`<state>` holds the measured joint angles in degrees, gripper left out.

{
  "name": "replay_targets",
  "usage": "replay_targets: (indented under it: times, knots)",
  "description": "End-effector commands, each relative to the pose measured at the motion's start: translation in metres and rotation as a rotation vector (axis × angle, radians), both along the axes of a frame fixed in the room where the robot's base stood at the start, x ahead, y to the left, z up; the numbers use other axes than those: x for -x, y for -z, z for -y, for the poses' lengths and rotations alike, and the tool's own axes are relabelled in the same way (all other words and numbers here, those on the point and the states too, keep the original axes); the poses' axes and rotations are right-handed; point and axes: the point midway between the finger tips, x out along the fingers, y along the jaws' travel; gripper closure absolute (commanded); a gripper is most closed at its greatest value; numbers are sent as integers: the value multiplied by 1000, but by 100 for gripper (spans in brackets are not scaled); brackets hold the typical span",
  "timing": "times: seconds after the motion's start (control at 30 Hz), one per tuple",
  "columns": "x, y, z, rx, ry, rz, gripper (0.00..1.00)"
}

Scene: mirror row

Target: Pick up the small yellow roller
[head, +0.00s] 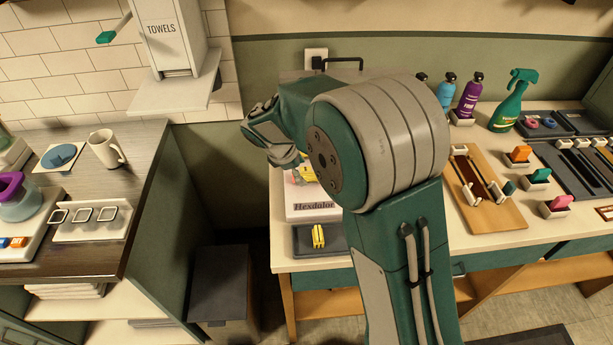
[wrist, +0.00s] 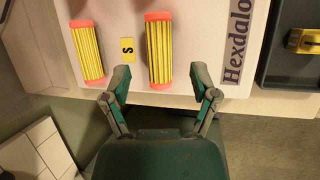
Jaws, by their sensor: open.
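Two yellow ribbed rollers with orange-pink ends lie on a white board (wrist: 200,20) marked "Hexdalo…" in the wrist view. One roller (wrist: 88,52) is at the left and the other (wrist: 159,52) is near the middle. A yellow label (wrist: 127,49) with an "S" lies between them; I cannot tell surely which roller it marks. My gripper (wrist: 161,76) is open and empty, its fingertips either side of the middle roller's near end in the picture. Contact cannot be told. In the head view my arm hides most of the board (head: 312,212) and rollers.
A dark tray (head: 300,246) holding a yellow object (head: 318,236) is beside the board at the bench front. To the right are a wooden tray (head: 490,218), coloured blocks and bottles. A dark-topped counter (head: 130,150) with a mug (head: 106,149) stands left across a gap.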

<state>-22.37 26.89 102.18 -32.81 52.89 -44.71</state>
Motion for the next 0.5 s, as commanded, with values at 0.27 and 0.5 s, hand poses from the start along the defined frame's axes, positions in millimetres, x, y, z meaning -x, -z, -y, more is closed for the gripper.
replay_targets:
  times: [0.27,0.5]
  knots:
    - [-7,26,11,0,0,0,24]
    - [-7,26,11,-1,0,0,46]
